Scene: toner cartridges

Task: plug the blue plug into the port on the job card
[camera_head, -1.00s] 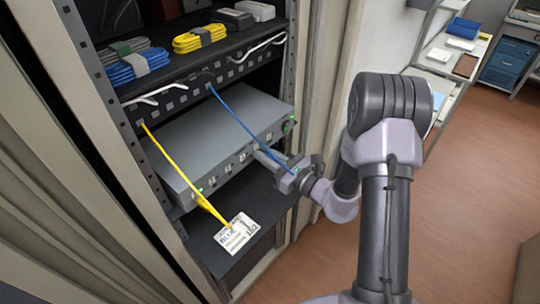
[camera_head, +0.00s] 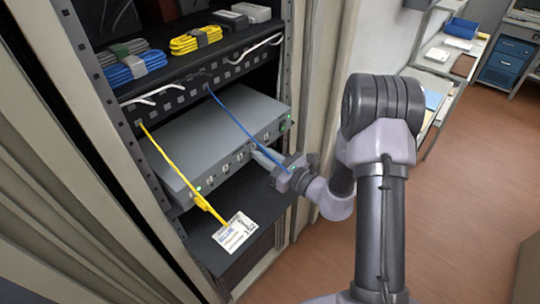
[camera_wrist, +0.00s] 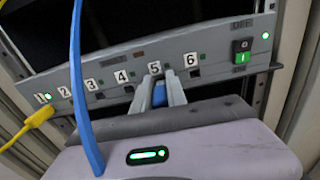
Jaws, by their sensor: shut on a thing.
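My gripper (camera_wrist: 161,88) is shut on the blue plug (camera_wrist: 160,96), which shows between the two fingers in the wrist view. It points at the grey switch box (camera_wrist: 112,102) in front of the port under label 5 (camera_wrist: 154,68); the fingers hide that port. I cannot tell whether the plug tip is inside it. The blue cable (camera_wrist: 78,85) crosses the wrist view. In the head view, my gripper (camera_head: 280,172) is at the box's front, right of its middle.
A yellow plug (camera_wrist: 40,116) sits in the port by label 1, with a green light beside it. The power switch (camera_wrist: 241,50) is at the panel's right end. Cable bundles (camera_head: 136,64) lie on the shelf above. The yellow cable (camera_head: 172,165) crosses the box's left side.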

